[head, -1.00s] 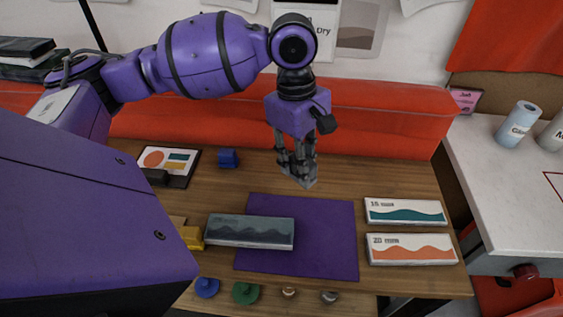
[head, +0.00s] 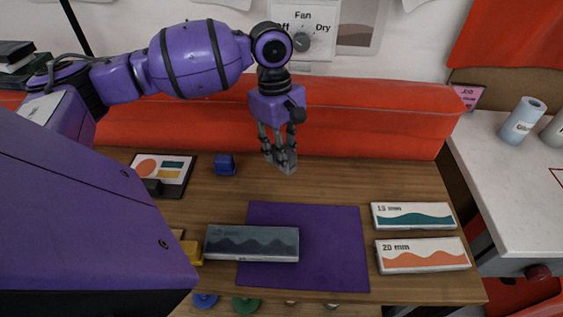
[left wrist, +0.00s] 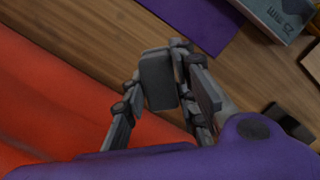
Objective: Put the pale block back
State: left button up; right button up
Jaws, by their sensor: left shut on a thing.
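My left gripper (head: 279,152) hangs above the back of the wooden table, behind the purple mat, with its fingers pointing down. It is shut on a small grey piece, seen between the fingers in the left wrist view (left wrist: 158,80); this looks like the pale block (head: 284,164). The fingers partly cover it, so its full shape is hard to tell. A picture card (head: 175,172) with an orange disc and coloured bars lies farther left. My right gripper is not in view.
The purple mat (head: 315,270) has a grey-blue box (head: 252,243) over its left part. White boxes marked 15 mm (head: 413,216) and 20 mm (head: 422,255) lie right. A yellow block (head: 190,252) is front left. A red padded rail (head: 360,130) runs behind the table.

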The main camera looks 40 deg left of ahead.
pick_arm(q)
jog(key=f, duration=0.1)
jog(key=w+a+f, duration=0.1)
jog(key=a+f, duration=0.1)
jog(key=shift+w+f, duration=0.15)
jog(key=shift+w, duration=0.25)
jog(key=shift+w+a+f, duration=0.15)
jog(key=shift+a+f, duration=0.05)
jog(key=shift+f, duration=0.1)
notch_tip(320, 180, down, 3)
jog(key=shift+w+f+b, duration=0.1)
jog(key=shift+b, duration=0.3)
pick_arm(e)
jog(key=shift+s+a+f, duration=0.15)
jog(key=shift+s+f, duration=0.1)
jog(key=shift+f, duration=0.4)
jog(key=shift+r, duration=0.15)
pick_arm(q)
jog(key=o, duration=1.1)
jog(key=shift+f, duration=0.1)
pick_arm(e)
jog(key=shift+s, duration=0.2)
